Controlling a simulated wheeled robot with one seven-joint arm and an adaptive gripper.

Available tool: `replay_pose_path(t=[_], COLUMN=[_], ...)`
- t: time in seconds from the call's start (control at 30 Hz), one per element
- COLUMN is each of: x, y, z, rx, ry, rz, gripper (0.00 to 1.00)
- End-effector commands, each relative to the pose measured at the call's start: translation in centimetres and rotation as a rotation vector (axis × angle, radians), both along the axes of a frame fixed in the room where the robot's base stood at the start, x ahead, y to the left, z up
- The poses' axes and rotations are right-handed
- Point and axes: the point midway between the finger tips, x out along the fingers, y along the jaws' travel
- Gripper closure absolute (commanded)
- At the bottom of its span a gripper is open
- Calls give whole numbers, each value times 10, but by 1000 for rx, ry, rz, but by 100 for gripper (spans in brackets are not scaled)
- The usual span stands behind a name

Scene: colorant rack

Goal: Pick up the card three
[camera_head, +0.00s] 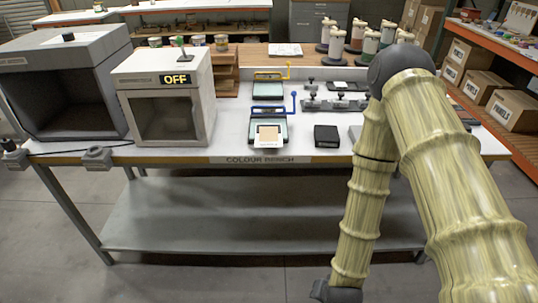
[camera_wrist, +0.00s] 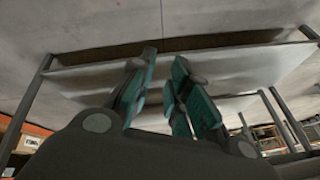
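A tan card with a white lower edge (camera_head: 269,135) lies at the bench's front edge, in a teal-and-grey holder with a blue handle (camera_head: 268,110). A similar holder with a yellow handle (camera_head: 267,88) stands behind it. I cannot read a number on the card, so I cannot tell whether it is card three. My gripper (camera_wrist: 165,75) shows in the wrist view with its teal-padded fingers apart and nothing between them. My arm hangs at the right in front of the bench, and the gripper is out of the head view. No card shows in the wrist view.
The white bench (camera_head: 225,152) has a grey lower shelf (camera_head: 250,220). A large grey booth (camera_head: 62,85) and a smaller box marked OFF (camera_head: 165,97) fill its left. A black block (camera_head: 326,136) sits right of the card. Capped canisters (camera_head: 337,45) stand behind.

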Motion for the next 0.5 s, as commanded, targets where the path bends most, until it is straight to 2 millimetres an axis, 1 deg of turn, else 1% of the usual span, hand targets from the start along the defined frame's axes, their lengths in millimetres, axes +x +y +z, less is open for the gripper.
replay_pose_path(t=[0.03,0.07,0.1,0.17,0.2,0.27,0.3,0.37,0.4,0.47,0.5], x=[34,52,75,107,128,156,174,198,212,231,241], y=[15,23,34,49,59,73,82,95,104,116,123], z=[-5,0,8,22,34,52,66,89,104,130,146], rx=[40,67,105,166,210,280,330,410,466,552,610], ry=[-83,-129,-191,-281,-341,-425,-482,-563,-616,-693,-739], rz=[-58,-94,-145,-216,-263,-331,-375,-439,-479,-535,-572], gripper=[82,82,82,82,82,82,82,82,82,82,82])
